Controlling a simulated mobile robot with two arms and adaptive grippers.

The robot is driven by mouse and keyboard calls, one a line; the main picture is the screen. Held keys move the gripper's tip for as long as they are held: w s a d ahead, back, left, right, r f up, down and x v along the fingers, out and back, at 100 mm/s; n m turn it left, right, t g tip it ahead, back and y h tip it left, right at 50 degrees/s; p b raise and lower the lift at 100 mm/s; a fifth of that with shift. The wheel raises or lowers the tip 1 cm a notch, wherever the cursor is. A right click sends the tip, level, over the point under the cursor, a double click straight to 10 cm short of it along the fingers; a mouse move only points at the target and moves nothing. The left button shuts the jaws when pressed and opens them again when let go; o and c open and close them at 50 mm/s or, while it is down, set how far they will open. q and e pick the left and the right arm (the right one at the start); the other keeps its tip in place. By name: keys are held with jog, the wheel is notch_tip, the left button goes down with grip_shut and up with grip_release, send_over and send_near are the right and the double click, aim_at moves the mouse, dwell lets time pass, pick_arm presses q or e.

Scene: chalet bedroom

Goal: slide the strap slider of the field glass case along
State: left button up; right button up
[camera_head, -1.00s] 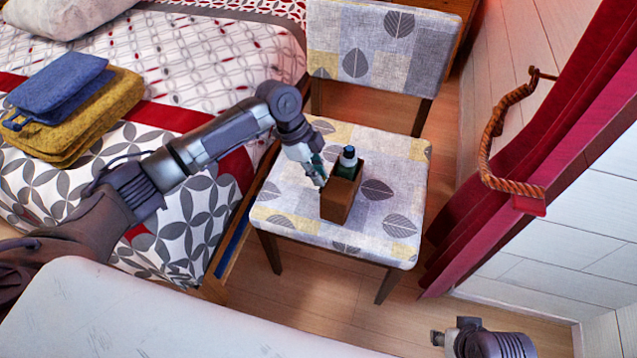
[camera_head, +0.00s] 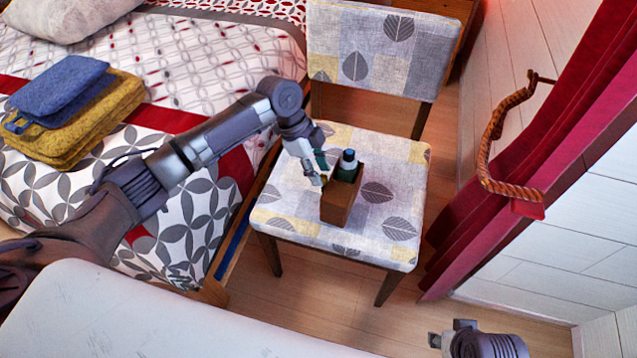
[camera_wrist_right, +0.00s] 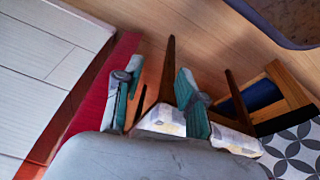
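The field glass case (camera_head: 338,205) is a brown, open-topped box standing upright on the patterned chair seat.
The chair (camera_head: 400,238) has clear seat around the case. A bed (camera_head: 190,60) with folded blue and yellow cloths (camera_head: 85,110) is at the left. A red curtain (camera_head: 500,175) with a rope tieback (camera_head: 495,130) hangs at the right. A white surface (camera_head: 150,315) lies in front.

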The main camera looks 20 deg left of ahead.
pick_arm(q)
jog(key=p+v, duration=0.2)
jog(key=shift+a+r, duration=0.1)
jog(key=shift+r, duration=0.25)
jog(key=shift+p+v, duration=1)
jog(key=shift+v, duration=0.15)
pick_arm(e)
notch_tip(320, 180, down, 15)
jog(key=s, duration=0.2)
jog(key=shift+s+g, duration=0.25)
jog(key=shift+g, duration=0.15)
jog(key=shift+d+r, duration=0.1)
jog(key=shift+r, duration=0.05)
